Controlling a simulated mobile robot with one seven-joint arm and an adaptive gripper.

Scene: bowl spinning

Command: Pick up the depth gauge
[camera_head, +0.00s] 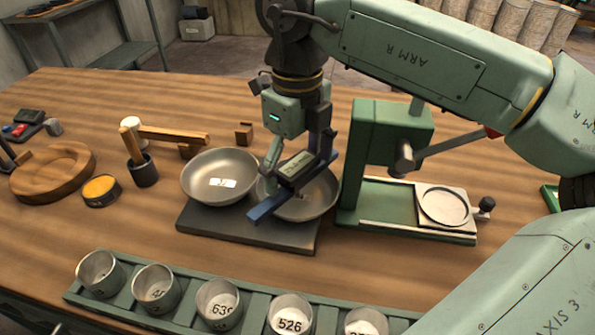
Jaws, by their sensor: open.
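A dark blue bar with a dark, labelled block on it, which looks like the depth gauge (265,208), is at the right metal bowl (318,205). It slants from the bowl's front left toward the back right. Whether it rests on the rim or is held clear of it, I cannot tell. My gripper (297,166) points down over this bowl, with its jaws open around or just above the dark block. A pale green finger shows at the left; the right finger is hard to tell from the dark blue upright part there. Contact is not clear.
A second metal bowl (218,180) stands close left on the same dark base (240,228). A green press (388,140) stands close right. A green rack (135,306) of numbered metal cups runs along the front.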

